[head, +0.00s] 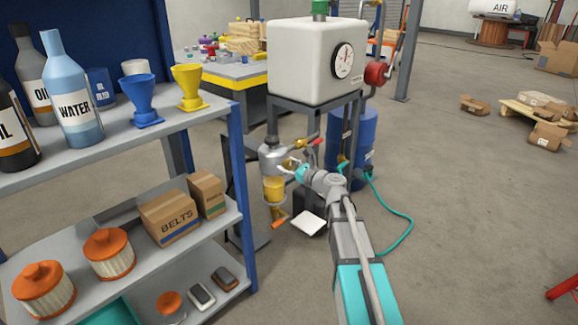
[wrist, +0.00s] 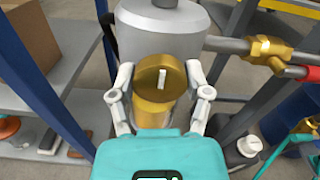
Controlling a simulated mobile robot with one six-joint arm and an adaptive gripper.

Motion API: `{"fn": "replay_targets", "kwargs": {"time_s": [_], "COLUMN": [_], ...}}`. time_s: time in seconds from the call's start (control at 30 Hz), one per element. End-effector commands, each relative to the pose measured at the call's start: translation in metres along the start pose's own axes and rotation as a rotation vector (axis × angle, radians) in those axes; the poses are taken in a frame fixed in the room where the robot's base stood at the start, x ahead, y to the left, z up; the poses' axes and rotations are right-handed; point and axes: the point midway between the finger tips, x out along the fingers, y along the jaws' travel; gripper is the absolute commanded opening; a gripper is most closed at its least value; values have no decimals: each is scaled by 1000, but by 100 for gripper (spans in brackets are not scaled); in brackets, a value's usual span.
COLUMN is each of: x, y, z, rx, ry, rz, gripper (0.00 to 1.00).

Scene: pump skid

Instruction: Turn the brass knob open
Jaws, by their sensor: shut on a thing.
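The brass knob (wrist: 160,84) is a round disc with a white mark standing upright on its face. It sits on the front of a grey metal vessel (wrist: 158,30). My gripper (wrist: 160,80) has one finger on each side of the knob and is shut on it. In the head view my gripper (head: 291,169) reaches the vessel (head: 271,157) from the right. The knob is too small and covered to make out there. A yellow bowl (head: 274,190) shows below the vessel.
A shelf (head: 222,222) with boxes and filters stands at the left, with a blue post (wrist: 50,75) close by. A brass valve (wrist: 264,50) with a red handle (head: 313,142) is right of the vessel. A white tank (head: 310,65) stands above, and a blue drum (head: 360,140) behind.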

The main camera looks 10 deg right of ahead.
Motion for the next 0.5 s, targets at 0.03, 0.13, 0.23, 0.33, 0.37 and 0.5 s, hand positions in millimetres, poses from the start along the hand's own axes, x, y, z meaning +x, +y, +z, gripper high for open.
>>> {"fn": "replay_targets", "kwargs": {"time_s": [0.03, 0.13, 0.23, 0.33, 0.37, 0.5], "x": [0, -1, 0, 0, 0, 1], "y": [-1, -3, -2, -2, -2, -2], "z": [0, 0, 0, 0, 0, 0], "rx": [0, 0, -3, -15, -20, -60], "ry": [0, 0, 0, 0, 0, 0], "rz": [-2, -3, -4, -5, -5, -5], "gripper": [23, 15, 15, 15, 15, 15]}}
